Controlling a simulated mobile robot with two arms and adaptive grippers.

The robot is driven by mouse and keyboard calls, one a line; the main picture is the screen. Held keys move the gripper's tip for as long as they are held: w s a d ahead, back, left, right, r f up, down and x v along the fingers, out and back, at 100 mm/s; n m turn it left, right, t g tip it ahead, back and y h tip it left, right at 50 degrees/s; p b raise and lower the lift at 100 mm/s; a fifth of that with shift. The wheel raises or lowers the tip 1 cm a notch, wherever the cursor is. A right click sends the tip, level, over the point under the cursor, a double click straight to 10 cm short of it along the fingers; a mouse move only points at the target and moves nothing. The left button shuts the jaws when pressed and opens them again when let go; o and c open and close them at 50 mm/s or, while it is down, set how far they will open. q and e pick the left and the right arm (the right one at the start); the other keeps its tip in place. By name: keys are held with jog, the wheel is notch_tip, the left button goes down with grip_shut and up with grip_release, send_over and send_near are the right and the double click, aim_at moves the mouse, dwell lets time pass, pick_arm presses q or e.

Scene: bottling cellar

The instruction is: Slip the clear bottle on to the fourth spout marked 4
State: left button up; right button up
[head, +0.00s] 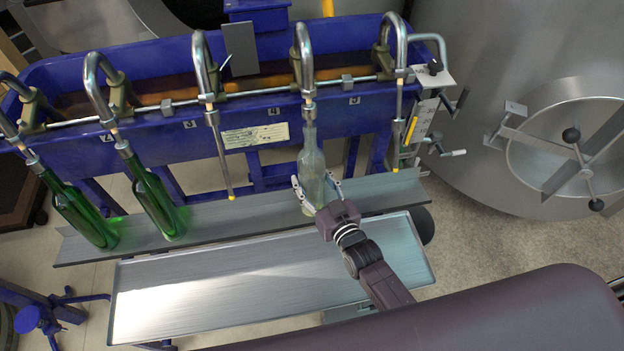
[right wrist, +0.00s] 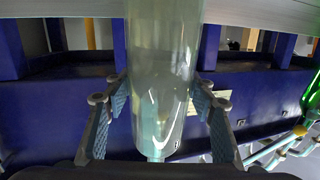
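The clear bottle (head: 312,162) is upright under the fourth spout (head: 305,62), its mouth at the spout's lower end. The spout's thin tube does not show below the mouth, so it appears to be inside the neck. The base is near the metal ledge (head: 262,207); I cannot tell whether it rests there. My right gripper (head: 316,186) is around the lower body with its fingers spread. In the right wrist view the bottle (right wrist: 163,80) stands between the fingers, with what looks like a gap beside the pads. My left gripper is out of view.
Green bottles (head: 156,200) are on the two left spouts. The third spout (head: 204,75) and fifth spout (head: 393,50) hang empty on either side. A metal tray (head: 250,290) lies in front of the ledge. A steel tank (head: 480,120) stands at right.

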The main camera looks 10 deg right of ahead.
jog(key=o, duration=0.4)
jog(key=shift+s+f, duration=0.2)
jog(key=shift+f, duration=0.15)
jog(key=v, duration=0.8)
jog(key=r+v, duration=0.1)
jog(key=v, duration=0.3)
jog(key=shift+w, duration=0.15)
jog(key=shift+f, duration=0.1)
